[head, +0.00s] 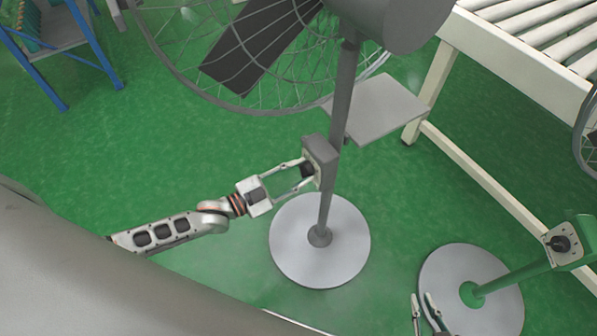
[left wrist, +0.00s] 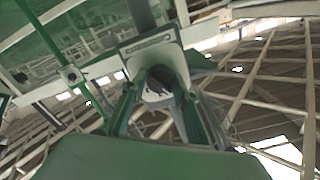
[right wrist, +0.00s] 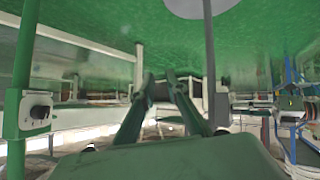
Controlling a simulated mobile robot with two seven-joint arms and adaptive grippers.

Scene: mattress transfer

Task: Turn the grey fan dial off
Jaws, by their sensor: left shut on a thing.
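The grey fan stands on a grey pole with a round pale base (head: 345,262), its control box (head: 321,149) partway up the pole. Its dark dial (head: 307,170) faces my left arm. My left gripper (head: 312,172) is at the box, its two fingers on either side of the dial and shut on it. In the left wrist view the dial (left wrist: 158,84) sits between the fingertips, its round plate partly shaded. My right gripper (head: 423,296) is low at the bottom edge of the head view, its fingers apart with nothing between them.
A green fan post with its own dial box (head: 572,243) and round base (head: 447,268) stands at the right. A white roller conveyor (head: 484,52) is at upper right, a blue-framed rack (head: 48,62) at upper left. Green floor (head: 200,130) is clear between.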

